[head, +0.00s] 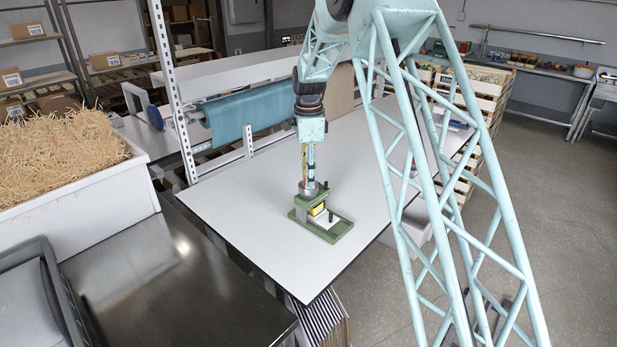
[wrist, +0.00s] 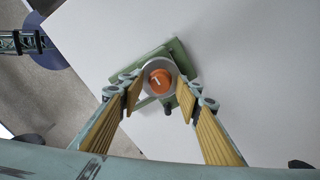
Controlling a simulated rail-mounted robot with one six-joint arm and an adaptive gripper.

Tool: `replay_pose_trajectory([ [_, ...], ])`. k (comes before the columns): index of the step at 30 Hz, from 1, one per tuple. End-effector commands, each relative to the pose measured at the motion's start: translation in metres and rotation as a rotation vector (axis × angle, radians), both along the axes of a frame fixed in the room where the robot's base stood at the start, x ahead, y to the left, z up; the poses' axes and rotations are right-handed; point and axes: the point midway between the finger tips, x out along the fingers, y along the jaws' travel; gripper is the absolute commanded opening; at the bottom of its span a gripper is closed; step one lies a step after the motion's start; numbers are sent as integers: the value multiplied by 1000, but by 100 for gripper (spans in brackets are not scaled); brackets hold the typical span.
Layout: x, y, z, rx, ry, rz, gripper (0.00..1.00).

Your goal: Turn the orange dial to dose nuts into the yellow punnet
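A small green dosing stand (head: 330,233) stands on the white table, and it also shows in the wrist view (wrist: 176,48). In the wrist view an orange dial (wrist: 161,82) with a white mark sits inside a grey ring on top. The yellow punnet (head: 317,209) shows partly under the stand's head; its contents cannot be made out. My gripper (head: 309,186) points down over the stand and hides the dial in the head view. In the wrist view my gripper (wrist: 161,94) is open, with one finger on each side of the dial and a gap visible beside it.
The white table (head: 245,205) is clear around the stand. A dark post (head: 331,215) rises from the stand's right part. A blue roll (head: 245,112) lies along the table's back. A bin of straw (head: 60,150) and a steel counter (head: 170,285) are at the left.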

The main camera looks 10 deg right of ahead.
Motion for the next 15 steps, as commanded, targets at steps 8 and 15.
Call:
replay_pose_trajectory([
  [8,1,0,14,0,-2,0,31],
  [15,1,0,44,0,-3,0,31],
])
